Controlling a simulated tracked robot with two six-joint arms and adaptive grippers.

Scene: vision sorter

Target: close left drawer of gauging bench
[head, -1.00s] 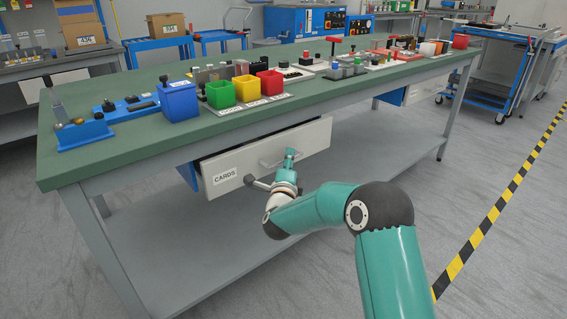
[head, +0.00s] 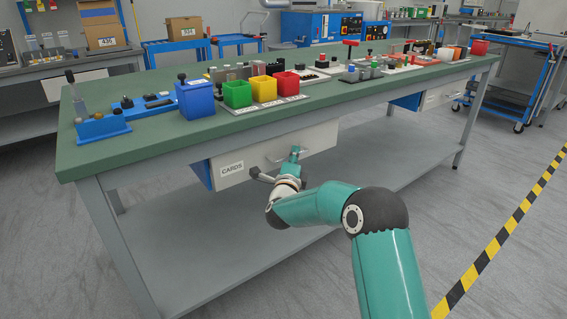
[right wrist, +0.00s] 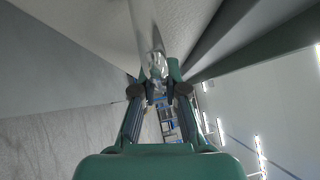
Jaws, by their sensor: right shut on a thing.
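The left drawer (head: 240,163) of the gauging bench (head: 232,126) has a white front with a "CARDS" label and a bar handle. My right gripper (head: 291,156) is at the drawer front, shut on the drawer handle (head: 275,159). In the right wrist view the two fingers (right wrist: 158,88) close around the handle bar (right wrist: 150,45), with the pale drawer front beside it. My left gripper is not in view.
Blue, green, yellow and red bins (head: 263,88) stand on the bench top. A second drawer (head: 443,97) is at the bench's right end. A lower shelf (head: 200,245) runs beneath. The floor (head: 480,210) at right is clear up to a striped line.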

